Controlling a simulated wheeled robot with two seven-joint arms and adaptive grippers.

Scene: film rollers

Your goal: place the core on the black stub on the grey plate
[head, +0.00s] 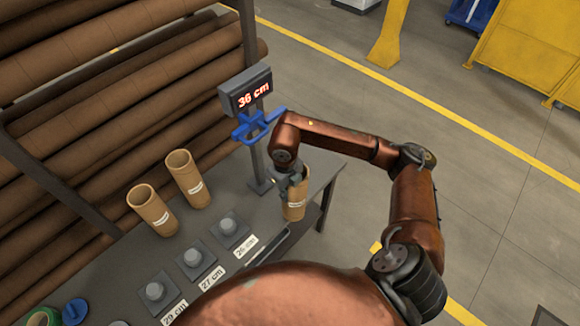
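A brown cardboard core (294,206) with a white label is at the right end of the dark table, near the display post. My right gripper (285,186) is at its upper left side and hides part of its rim. I cannot tell whether the fingers are closed on it, or whether its foot touches the table. Three stubs on square grey plates (207,269) stand in a row: one by the 29 cm label (155,291), one by 27 cm (193,258), one by 26 cm (229,226). All three are bare. My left gripper is not in view.
Two more labelled cores (153,211) (187,180) stand behind the stubs. A post carries a display (246,91) reading 36 cm and a blue part (257,124). Large brown rolls (110,125) fill a rack behind. Tape rolls (75,311) lie at the lower left.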

